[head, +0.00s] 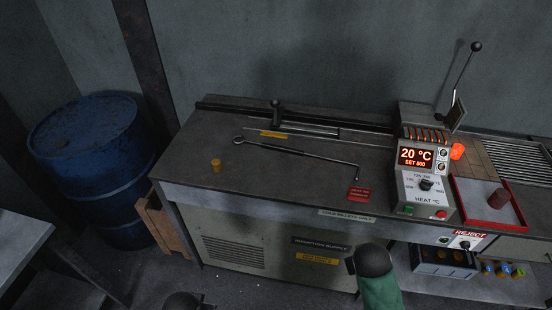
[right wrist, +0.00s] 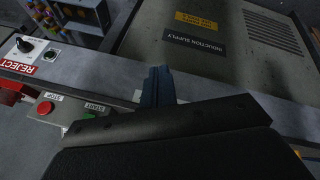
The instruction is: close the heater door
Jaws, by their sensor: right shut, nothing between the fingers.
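The heater (head: 424,160) stands on the bench at the right, with a lit display reading 20 °C and SET 800. A small dark plate (head: 457,112) at its upper right looks like the heater door. A long thin lever (head: 465,72) with a black ball knob rises from the plate, tilted to the right. The plate seems to stand open, but the heater's mouth is hard to make out. My right gripper (right wrist: 158,86) is shut and empty in the right wrist view, in front of the bench front and apart from the lever. My left gripper is not visible.
A red-rimmed tray (head: 460,205) holds a dark red cylinder (head: 499,198). A long metal rod (head: 300,152), a small yellow cylinder (head: 216,165) and a red tag (head: 359,194) lie on the bench (head: 270,185). A blue barrel (head: 85,140) stands at the left. A REJECT panel (head: 465,240) is below the tray.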

